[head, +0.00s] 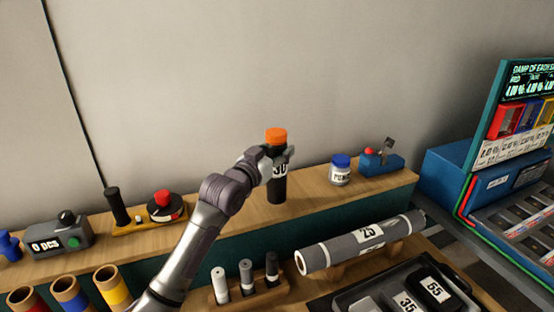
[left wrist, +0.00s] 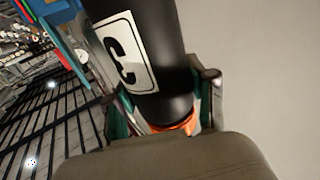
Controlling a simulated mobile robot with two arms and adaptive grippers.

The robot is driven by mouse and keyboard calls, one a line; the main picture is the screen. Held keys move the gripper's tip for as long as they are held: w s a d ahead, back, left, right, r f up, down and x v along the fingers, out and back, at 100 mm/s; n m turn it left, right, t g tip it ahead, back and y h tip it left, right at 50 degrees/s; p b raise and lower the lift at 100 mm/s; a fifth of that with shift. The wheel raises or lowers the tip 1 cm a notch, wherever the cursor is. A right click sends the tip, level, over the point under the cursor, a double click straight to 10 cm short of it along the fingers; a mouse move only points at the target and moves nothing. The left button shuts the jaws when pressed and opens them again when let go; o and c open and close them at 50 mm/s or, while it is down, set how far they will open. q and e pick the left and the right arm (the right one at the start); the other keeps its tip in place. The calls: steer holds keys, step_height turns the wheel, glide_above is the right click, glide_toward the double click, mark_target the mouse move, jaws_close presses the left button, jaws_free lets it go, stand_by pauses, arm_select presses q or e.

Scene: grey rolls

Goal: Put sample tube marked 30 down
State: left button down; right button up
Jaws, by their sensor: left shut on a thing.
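The sample tube marked 30 (head: 277,187) is a black cylinder with an orange cap and a white label. It is upright at the back shelf in the head view. My left gripper (head: 277,160) is shut on it just below the cap, and a finger covers part of the label. In the left wrist view the black tube (left wrist: 150,60) fills the middle, between the fingers of the gripper (left wrist: 165,110). The tube's lower end appears at the wooden shelf (head: 315,198); I cannot tell whether it touches. My right gripper is not in view.
A jar with a blue lid (head: 340,172) and a blue device (head: 381,163) stand right of the tube. A red-knobbed device (head: 165,206) stands to the left. In front lie a grey roll marked 25 (head: 360,242) and a rack of small tubes (head: 247,290).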

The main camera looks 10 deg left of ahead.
arm_select(q)
step_height(320, 180, down, 3)
steer(key=shift+f+p, duration=0.1)
steer(key=shift+p, duration=0.2)
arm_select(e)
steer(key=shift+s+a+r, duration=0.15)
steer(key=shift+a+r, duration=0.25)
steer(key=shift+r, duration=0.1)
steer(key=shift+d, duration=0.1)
arm_select(q)
steer(key=shift+f, duration=0.15)
steer(key=shift+c, duration=1.8)
jaws_free()
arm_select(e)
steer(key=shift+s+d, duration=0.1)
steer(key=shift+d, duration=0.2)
arm_select(q)
steer(key=b+v, duration=0.2)
steer(key=v, duration=1)
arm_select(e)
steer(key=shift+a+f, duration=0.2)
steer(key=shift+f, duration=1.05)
